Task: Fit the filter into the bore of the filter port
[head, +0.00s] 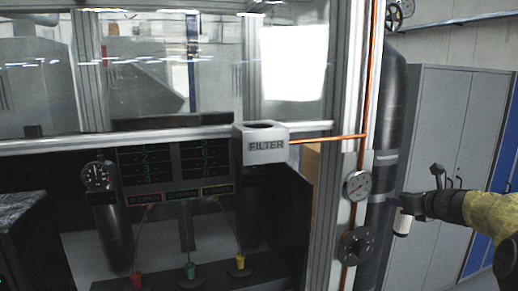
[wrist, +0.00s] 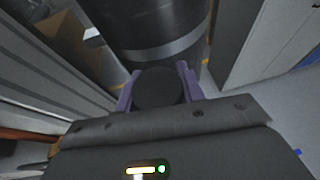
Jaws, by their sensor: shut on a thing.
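The filter port is a light grey block (head: 262,145) marked FILTER, with a dark round bore in its top, fixed to the frame at the middle of the head view. My gripper (head: 402,209) is at the right, well away from the port and lower than it. It is shut on the filter (head: 402,224), a whitish cylinder hanging below the fingers. In the wrist view, the filter's dark round top (wrist: 157,88) sits between the two purple fingers (wrist: 160,86). The rest of the filter is hidden there. The port is not seen in the wrist view.
A black cylinder (head: 384,150) and an upright frame post with an orange pipe (head: 368,70) stand between my gripper and the port. Gauges (head: 356,185) stick out from the post. Grey cabinets (head: 450,125) stand behind my arm.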

